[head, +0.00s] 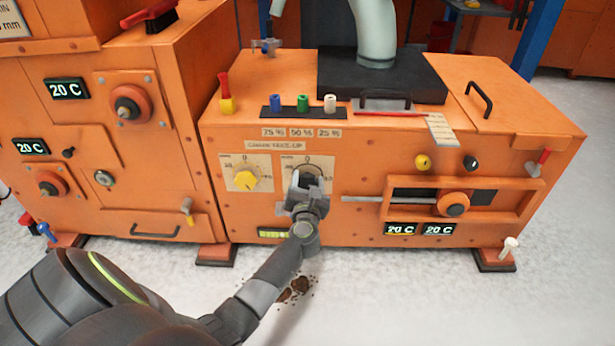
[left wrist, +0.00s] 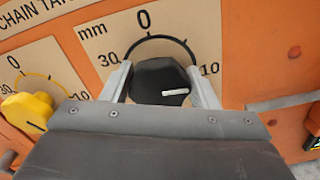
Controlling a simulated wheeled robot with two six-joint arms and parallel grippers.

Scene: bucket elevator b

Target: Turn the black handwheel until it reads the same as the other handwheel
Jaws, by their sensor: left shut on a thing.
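The black handwheel (left wrist: 160,80) sits on a cream dial plate (left wrist: 95,35) marked mm, with 0 at the top, 10 at right and 30 at left. Its white pointer line points right, a little below the 10. My left gripper (head: 306,184) is shut on the black handwheel, one finger on each side; it hides most of the wheel in the head view. The yellow handwheel (head: 246,180) is on a similar plate to the left. It also shows in the left wrist view (left wrist: 28,108), its dark line toward the lower right. The dials' lower parts are hidden. My right gripper is not in view.
A sign (head: 275,145) reading chain take-up is above the dials. To the right is a slotted frame with an orange knob (head: 453,204) and a rod. Coloured pegs stand on top. Dark debris (head: 295,289) lies on the floor below.

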